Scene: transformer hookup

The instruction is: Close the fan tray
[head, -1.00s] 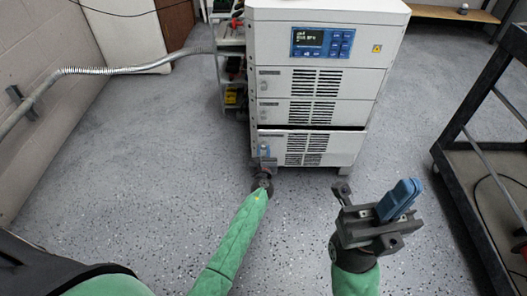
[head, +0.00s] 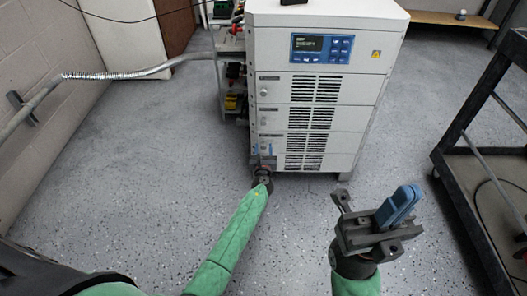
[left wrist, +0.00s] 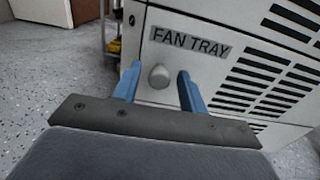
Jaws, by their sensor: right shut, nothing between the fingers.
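The fan tray (head: 343,148) is the lowest white drawer of the cabinet, with vent slots. Its front looks flush with the drawers above. The left wrist view shows its "FAN TRAY" label (left wrist: 190,42) and a round grey knob (left wrist: 158,76). My left gripper (head: 264,153) is at the tray's lower left front. In the left wrist view, its blue fingers (left wrist: 159,88) stand apart on either side of the knob, with a gap to each side. My right gripper (head: 400,205) is shut and empty, held above the floor to the right of the cabinet.
The white cabinet (head: 330,20) has a blue display panel (head: 320,47) at the top. A small cart with tools (head: 232,85) stands to its left. A dark shelf cart (head: 460,150) is at the right. The speckled floor (head: 130,170) is clear at the left.

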